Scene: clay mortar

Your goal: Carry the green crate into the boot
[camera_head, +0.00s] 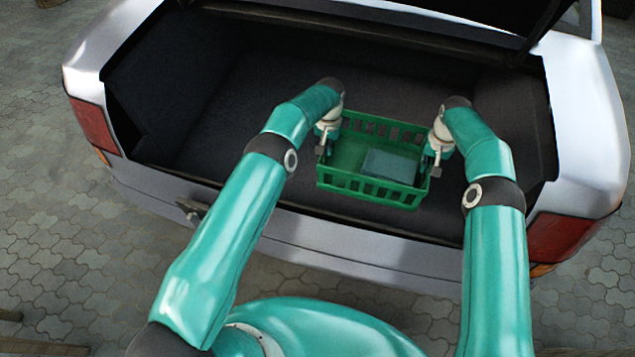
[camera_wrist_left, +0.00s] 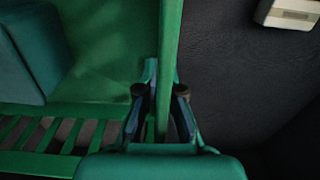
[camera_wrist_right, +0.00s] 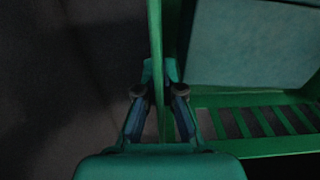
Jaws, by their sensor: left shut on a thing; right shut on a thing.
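The green crate (camera_head: 352,182) has slatted walls and looks level, within the outline of the open boot (camera_head: 235,125) of the silver car. A blue-grey box (camera_head: 390,166) lies inside it, towards the right. My left gripper (camera_head: 323,147) is shut on the crate's left wall; the left wrist view shows the fingers (camera_wrist_left: 158,95) on either side of the green rim. My right gripper (camera_head: 435,155) is shut on the right wall, and its fingers (camera_wrist_right: 159,95) straddle the rim in the right wrist view. I cannot tell whether the crate's underside touches the boot floor.
The rear bumper and sill (camera_head: 300,237) run below the crate in the head view. The raised boot lid (camera_head: 400,15) hangs along the top. Dark floor is free left of the crate. A small pale object (camera_wrist_left: 290,13) shows in the left wrist view.

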